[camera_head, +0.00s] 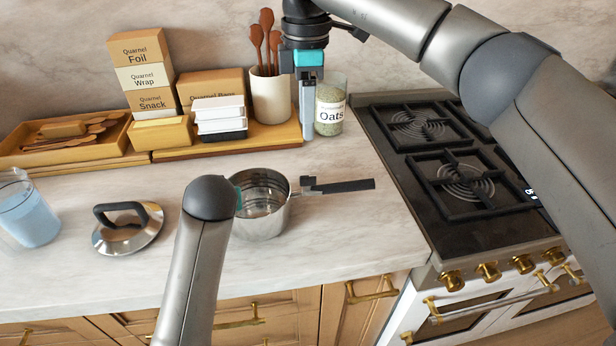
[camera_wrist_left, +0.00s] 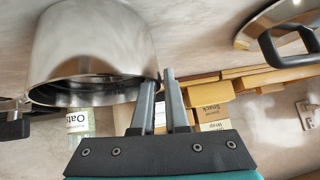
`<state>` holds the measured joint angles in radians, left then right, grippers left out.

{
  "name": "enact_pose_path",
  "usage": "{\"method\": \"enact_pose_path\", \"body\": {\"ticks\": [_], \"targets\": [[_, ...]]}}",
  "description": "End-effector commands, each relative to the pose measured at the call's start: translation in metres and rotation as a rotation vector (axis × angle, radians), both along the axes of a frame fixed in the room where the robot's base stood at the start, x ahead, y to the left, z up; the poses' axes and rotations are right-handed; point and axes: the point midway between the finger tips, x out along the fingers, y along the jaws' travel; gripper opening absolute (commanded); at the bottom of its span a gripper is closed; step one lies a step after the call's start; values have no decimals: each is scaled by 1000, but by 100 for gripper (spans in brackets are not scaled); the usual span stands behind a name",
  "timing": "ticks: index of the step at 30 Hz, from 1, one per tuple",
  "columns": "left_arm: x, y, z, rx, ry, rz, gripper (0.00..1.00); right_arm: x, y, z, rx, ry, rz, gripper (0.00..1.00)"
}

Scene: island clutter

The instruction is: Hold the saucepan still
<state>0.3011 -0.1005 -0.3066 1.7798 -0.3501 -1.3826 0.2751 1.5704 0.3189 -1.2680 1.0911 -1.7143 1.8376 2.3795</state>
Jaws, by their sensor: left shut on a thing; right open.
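The steel saucepan (camera_head: 262,222) stands upright on the marble counter, its black handle (camera_head: 345,186) pointing right toward the stove. It also fills the upper left of the left wrist view (camera_wrist_left: 92,45). My left gripper (camera_wrist_left: 162,88) is shut on the saucepan's rim, one finger on each side of the wall. In the head view my left forearm hides most of that gripper; only a teal edge shows beside the pan. My right gripper (camera_head: 308,130) is open and empty, pointing down in front of the wooden shelf, between the utensil crock (camera_head: 270,98) and the oats jar (camera_head: 331,110).
A lid (camera_head: 127,230) with a black handle lies left of the pan. A blue-filled pitcher (camera_head: 28,212) stands at the far left. Boxes (camera_head: 142,75), white containers (camera_head: 220,115) and a wooden tray (camera_head: 60,157) line the back. The gas stove (camera_head: 440,160) is right.

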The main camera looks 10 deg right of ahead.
Motion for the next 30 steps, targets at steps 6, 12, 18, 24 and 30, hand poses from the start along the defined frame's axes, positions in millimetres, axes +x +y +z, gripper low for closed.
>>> {"method": "enact_pose_path", "body": {"ticks": [6, 12, 18, 24, 30], "targets": [[-4, -1, -8, 0, 22, -2, 0, 0, 0, -1, 0, 0, 0, 50], [-3, 0, -6, 0, 16, -1, 32, 0, 0, -1, 0, 0, 0, 50], [-1, 0, -3, 1, 9, 0, 46, 0, 0, -1, 0, 0, 0, 50], [-1, 0, -1, 0, 5, 0, 46, 0, 0, -1, 0, 0, 0, 50], [0, -1, 24, -1, 0, 0, 46, 0, 0, -1, 0, 0, 0, 50]]}}
